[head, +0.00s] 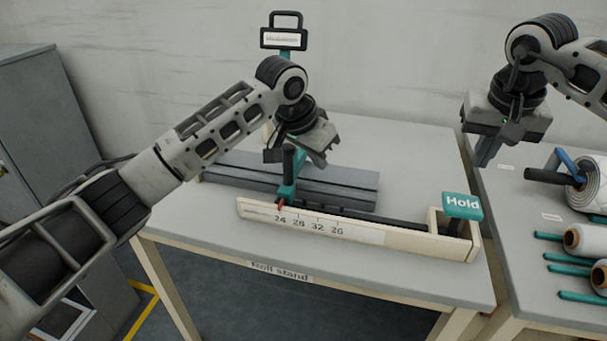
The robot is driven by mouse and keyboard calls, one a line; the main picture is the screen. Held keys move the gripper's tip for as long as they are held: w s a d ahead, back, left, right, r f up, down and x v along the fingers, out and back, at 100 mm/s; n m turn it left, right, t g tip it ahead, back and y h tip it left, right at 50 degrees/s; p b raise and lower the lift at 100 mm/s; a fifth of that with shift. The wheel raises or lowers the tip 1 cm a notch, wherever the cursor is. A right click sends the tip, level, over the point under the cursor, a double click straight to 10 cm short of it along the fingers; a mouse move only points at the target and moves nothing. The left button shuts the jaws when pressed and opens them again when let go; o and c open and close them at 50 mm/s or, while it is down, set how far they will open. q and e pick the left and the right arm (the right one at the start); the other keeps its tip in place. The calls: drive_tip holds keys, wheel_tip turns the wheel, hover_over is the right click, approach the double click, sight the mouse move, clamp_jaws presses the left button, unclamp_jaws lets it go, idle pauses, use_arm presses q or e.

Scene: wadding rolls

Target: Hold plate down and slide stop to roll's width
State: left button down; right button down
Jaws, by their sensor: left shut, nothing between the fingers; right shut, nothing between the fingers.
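The stop (288,183), a teal slider with a dark upright handle, stands on the rail near the left end of the cream scale (330,228). A red pointer at its foot sits left of the first printed number, 24. The teal plate marked Hold (462,206) is at the scale's right end. My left gripper (318,160) is shut and empty, just above and right of the stop's handle; whether they touch I cannot tell. My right gripper (484,160) is shut and empty, in the air above and behind the Hold plate, apart from it.
A grey grooved bed (335,186) lies behind the scale on the roll stand table (400,150). A wadding roll (590,190) with a dark handle and smaller rolls (578,240) on teal pegs occupy the right table. A sign post (284,38) stands behind my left arm.

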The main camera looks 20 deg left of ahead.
drive_tip(key=w+p+v, duration=0.2)
drive_tip(key=p+v, duration=0.6)
drive_tip(key=shift+r, duration=0.45)
drive_tip(key=shift+s, duration=0.1)
